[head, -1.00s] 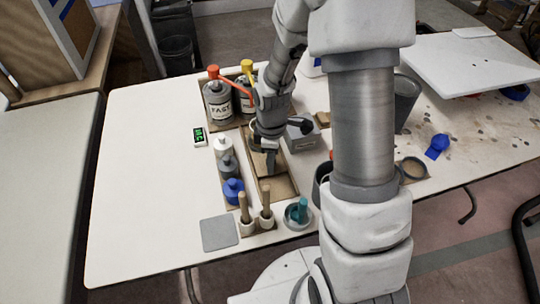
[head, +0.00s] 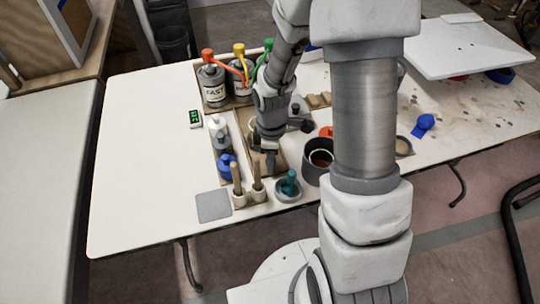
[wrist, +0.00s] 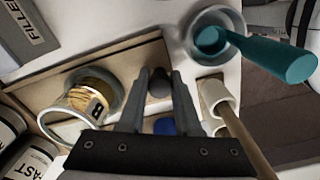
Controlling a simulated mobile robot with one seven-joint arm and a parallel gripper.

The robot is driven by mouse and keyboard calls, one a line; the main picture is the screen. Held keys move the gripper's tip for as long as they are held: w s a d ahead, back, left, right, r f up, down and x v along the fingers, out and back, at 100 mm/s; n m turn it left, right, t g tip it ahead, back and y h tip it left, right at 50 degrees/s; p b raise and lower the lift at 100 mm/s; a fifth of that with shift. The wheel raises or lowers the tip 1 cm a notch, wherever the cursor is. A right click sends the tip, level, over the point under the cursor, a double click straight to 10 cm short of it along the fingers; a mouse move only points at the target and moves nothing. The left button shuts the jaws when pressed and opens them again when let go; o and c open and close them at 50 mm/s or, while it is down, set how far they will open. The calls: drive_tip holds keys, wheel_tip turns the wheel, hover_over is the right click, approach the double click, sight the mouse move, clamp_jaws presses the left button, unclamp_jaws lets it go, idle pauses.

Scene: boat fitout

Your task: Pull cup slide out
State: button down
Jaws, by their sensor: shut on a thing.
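My gripper (head: 271,165) points down at the near end of a shallow brown wooden tray (head: 243,118) on the white table. In the wrist view its two dark fingers (wrist: 157,82) are closed on a small dark knob (wrist: 158,86), at the tray's near edge. The tray surface (wrist: 130,62) shows behind the fingers. A round grey-rimmed holder with a pale, yellowish cup (wrist: 92,97) marked B stands on the tray left of the fingers. My arm hides much of the tray in the head view, and I cannot tell how far any slide is out.
A grey dish with a teal-handled tool (head: 289,187) and two holders with wooden sticks (head: 248,190) stand close to the tray's near end. Pump bottles (head: 213,84) stand behind it and a dark pot (head: 318,160) to its right.

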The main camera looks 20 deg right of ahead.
drive_tip(key=shift+s, duration=0.35)
drive_tip(key=c, duration=0.6)
unclamp_jaws()
wheel_tip(320, 180, up, 18)
drive_tip(key=p, duration=0.4)
drive_tip(key=shift+f, duration=0.25)
drive_tip(key=shift+p, duration=0.3)
